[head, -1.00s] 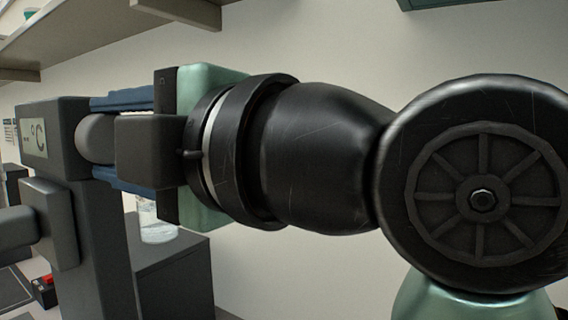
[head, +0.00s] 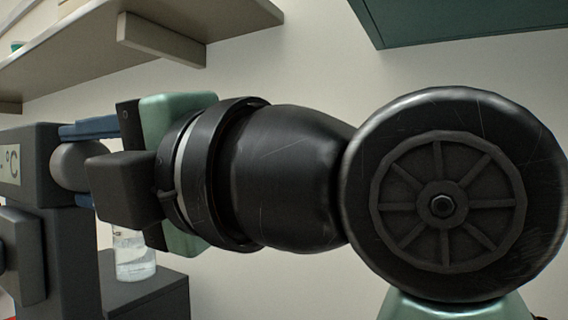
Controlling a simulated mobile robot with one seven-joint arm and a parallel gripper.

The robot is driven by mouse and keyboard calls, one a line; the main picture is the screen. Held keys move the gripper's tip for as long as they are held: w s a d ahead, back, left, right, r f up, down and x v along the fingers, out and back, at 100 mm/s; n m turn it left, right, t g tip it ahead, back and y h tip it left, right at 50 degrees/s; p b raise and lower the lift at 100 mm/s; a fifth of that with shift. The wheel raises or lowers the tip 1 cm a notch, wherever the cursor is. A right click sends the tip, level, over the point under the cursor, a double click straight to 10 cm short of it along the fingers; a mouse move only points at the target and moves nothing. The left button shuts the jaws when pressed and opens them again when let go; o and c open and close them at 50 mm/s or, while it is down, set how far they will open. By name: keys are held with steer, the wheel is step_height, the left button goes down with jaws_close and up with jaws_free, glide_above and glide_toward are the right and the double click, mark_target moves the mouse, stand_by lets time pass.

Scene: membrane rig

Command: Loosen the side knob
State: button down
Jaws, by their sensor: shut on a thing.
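The side knob (head: 76,166) is a rounded grey knob on the right side of a dark grey upright unit (head: 33,185) at the left edge of the head view. The unit carries a pale label with "°C". My gripper (head: 80,165) reaches in from the right, with its blue fingers above and below the knob. It is shut on the knob. The black and green wrist hides part of the lower finger and the palm side.
A clear bottle or beaker with liquid (head: 135,258) stands on a dark grey block (head: 150,292) below my wrist. A shelf (head: 180,22) runs along the wall above. A green cabinet (head: 455,22) hangs at upper right. The wall behind is bare.

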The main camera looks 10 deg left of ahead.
steer(key=shift+c, duration=1.5)
jaws_free()
steer(key=v, duration=1.3)
steer(key=shift+b, duration=0.3)
steer(key=shift+s+f, duration=0.1)
steer(key=shift+s, duration=0.05)
